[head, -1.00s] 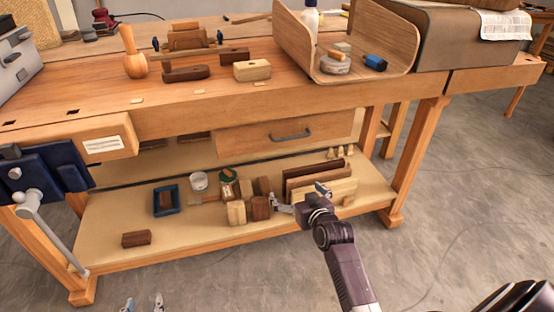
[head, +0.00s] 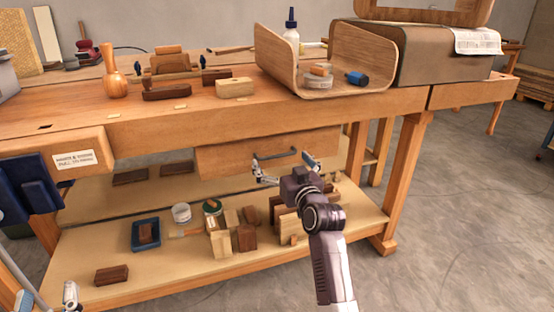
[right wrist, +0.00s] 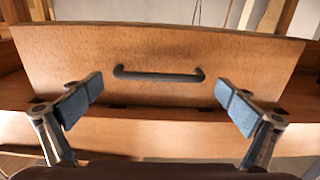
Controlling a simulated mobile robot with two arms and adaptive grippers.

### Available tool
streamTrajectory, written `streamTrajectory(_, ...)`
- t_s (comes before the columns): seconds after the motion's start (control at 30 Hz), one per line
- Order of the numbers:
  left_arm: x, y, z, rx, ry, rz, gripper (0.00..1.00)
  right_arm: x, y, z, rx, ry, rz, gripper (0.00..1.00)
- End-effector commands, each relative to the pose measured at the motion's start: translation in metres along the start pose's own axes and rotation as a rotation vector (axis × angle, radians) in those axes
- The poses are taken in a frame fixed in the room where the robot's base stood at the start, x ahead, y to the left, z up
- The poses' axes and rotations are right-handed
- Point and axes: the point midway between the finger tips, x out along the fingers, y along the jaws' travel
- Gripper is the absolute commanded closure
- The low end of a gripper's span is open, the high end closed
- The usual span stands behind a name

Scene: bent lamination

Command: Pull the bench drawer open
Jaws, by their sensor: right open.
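The wooden drawer (head: 225,159) hangs under the bench top, its front seeming flush below the apron. Its dark bar handle (head: 277,154) also shows whole in the right wrist view (right wrist: 158,75). My right gripper (head: 287,168) is in front of the drawer with its fingers spread on either side of the handle. In the right wrist view (right wrist: 155,98) the two pads are well apart, empty, and do not touch the handle. My left gripper (head: 46,297) is at the lower left edge, mostly cut off, its two fingertips apart and nothing seen between them.
The bench top (head: 200,120) carries wooden blocks, a plane and a curved plywood piece (head: 375,60). A lower shelf (head: 185,262) below the drawer holds several blocks, tins and a blue tray (head: 146,234). A blue vise (head: 30,190) is at left. Floor is clear at right.

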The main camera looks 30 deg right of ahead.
Motion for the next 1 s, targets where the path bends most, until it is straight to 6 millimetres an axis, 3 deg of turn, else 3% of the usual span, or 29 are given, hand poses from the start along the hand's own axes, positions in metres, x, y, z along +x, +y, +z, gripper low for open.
streamTrajectory(0.3, -0.002, 0.004, -0.035, -0.006, 0.164, 0.008, 0.60, 0.023, 0.000, 0.001, 0.001, 0.000, 0.000, 0.00)
streamTrajectory(0.67, -0.002, 0.005, -0.039, -0.007, 0.181, 0.009, 0.60, 0.026, 0.000, 0.000, 0.000, 0.000, 0.000, 0.01)
streamTrajectory(1.0, -0.002, 0.005, -0.038, -0.007, 0.180, 0.009, 0.60, 0.026, 0.000, 0.000, 0.001, 0.000, -0.001, 0.39)
